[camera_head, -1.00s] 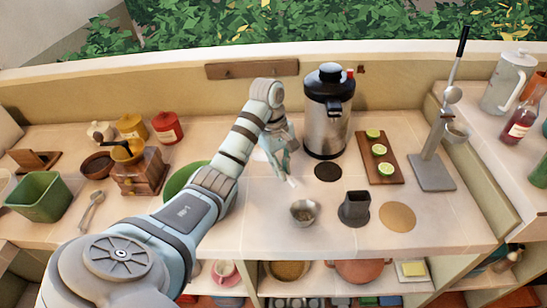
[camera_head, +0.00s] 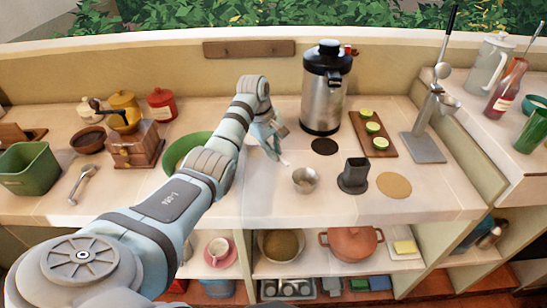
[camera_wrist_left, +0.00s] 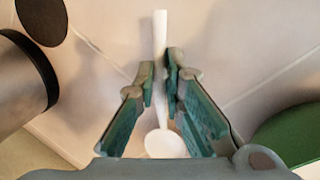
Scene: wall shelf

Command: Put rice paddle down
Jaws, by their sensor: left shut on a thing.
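The white rice paddle (camera_wrist_left: 160,32) is held between the two teal fingers of my left gripper (camera_wrist_left: 160,72), seen in the left wrist view. Its narrow end sticks out past the fingertips and its round end shows between the fingers, nearer the palm. In the head view my left gripper (camera_head: 271,143) is over the pale counter (camera_head: 240,205), left of the steel urn. There only a small white end of the paddle shows. I cannot tell whether the paddle touches the counter. My right gripper is not in view.
A small metal cup (camera_head: 305,180) stands just in front of the gripper. A dark tamper-like piece (camera_head: 353,175) stands right of the cup.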

